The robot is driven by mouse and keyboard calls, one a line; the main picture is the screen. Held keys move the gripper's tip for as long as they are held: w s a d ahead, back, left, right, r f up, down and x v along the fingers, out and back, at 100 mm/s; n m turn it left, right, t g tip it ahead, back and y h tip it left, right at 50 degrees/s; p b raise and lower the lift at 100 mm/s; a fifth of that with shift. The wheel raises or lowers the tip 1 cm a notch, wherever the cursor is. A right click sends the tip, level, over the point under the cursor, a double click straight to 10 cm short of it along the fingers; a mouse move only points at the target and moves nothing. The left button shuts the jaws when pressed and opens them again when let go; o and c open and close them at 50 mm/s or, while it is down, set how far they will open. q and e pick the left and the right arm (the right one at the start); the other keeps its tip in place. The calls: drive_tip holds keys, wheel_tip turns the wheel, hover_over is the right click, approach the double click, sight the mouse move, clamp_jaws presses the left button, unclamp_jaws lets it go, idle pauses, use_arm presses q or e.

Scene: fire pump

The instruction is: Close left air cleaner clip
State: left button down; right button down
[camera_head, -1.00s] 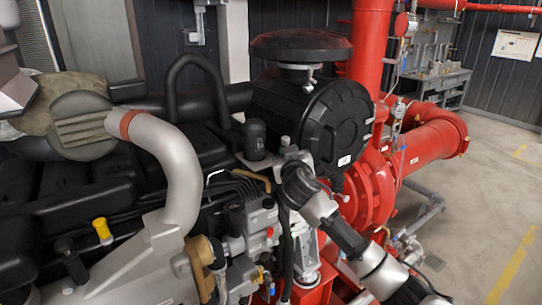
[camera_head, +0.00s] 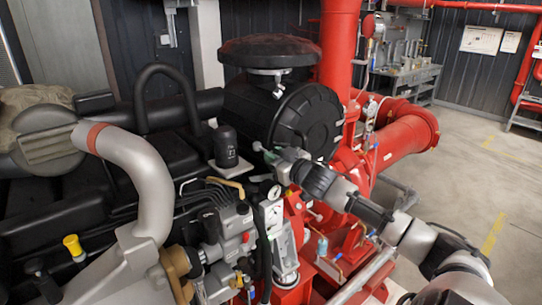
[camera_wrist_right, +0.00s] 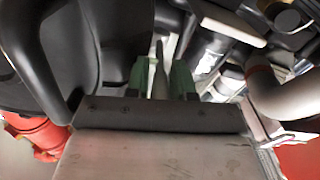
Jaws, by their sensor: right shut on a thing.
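The black air cleaner (camera_head: 305,118) is a round drum lying on its side, with a flat black cap above it, right of centre in the head view. My right gripper (camera_head: 262,150) is at the lower left edge of the drum. In the right wrist view its green fingers (camera_wrist_right: 160,78) are shut on a thin grey piece (camera_wrist_right: 159,80), which looks like the left air cleaner clip. The black drum wall is close on the left there. The clip is too small and too hidden in the head view to tell its angle. My left gripper is not in view.
A black filter canister (camera_head: 226,150) stands just left of my right gripper. A gauge, hoses and a silver pipe (camera_head: 150,180) crowd the engine in front. Red pump pipes (camera_head: 400,140) are behind my right arm. The floor at the right is clear.

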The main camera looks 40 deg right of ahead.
idle(0.3)
drive_tip(key=c, duration=1)
unclamp_jaws()
drive_tip(key=shift+o, duration=0.2)
drive_tip(key=shift+r, duration=0.15)
